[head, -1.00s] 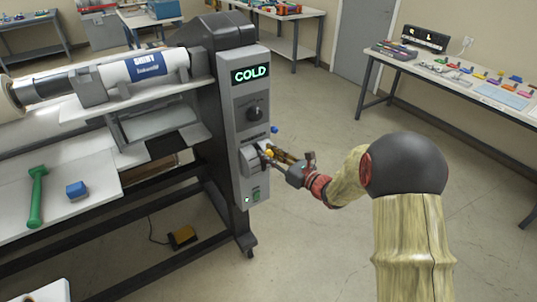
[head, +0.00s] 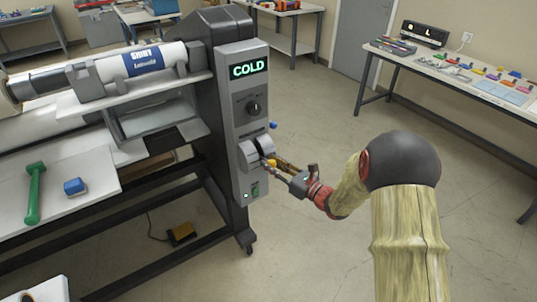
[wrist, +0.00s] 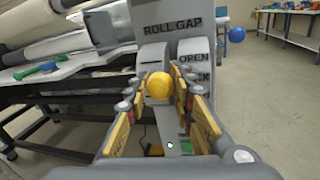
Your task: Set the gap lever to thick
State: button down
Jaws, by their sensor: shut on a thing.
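The gap lever's yellow ball knob (head: 271,163) sticks out from the grey control panel (head: 232,120) of the laminator, at the lower slot. In the wrist view the knob (wrist: 159,86) sits between the two fingers of my gripper (wrist: 160,92), which is shut on it. My gripper (head: 276,165) reaches the knob from the right in the head view. The panel reads ROLL GAP (wrist: 173,27) above the lever, with OPEN and further words down the right side. The lower words are partly hidden by a finger, so the exact setting cannot be read.
The panel also carries a lit COLD display (head: 249,70), a black dial (head: 254,107) and a green switch (head: 255,188). A blue ball (head: 273,125) juts from its right side. Floor to the right is clear.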

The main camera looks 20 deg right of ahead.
jog(key=shift+f, duration=0.2)
jog(key=c, duration=1.5)
grip_release()
jog(key=shift+r, duration=0.1)
jog(key=v, duration=1.2)
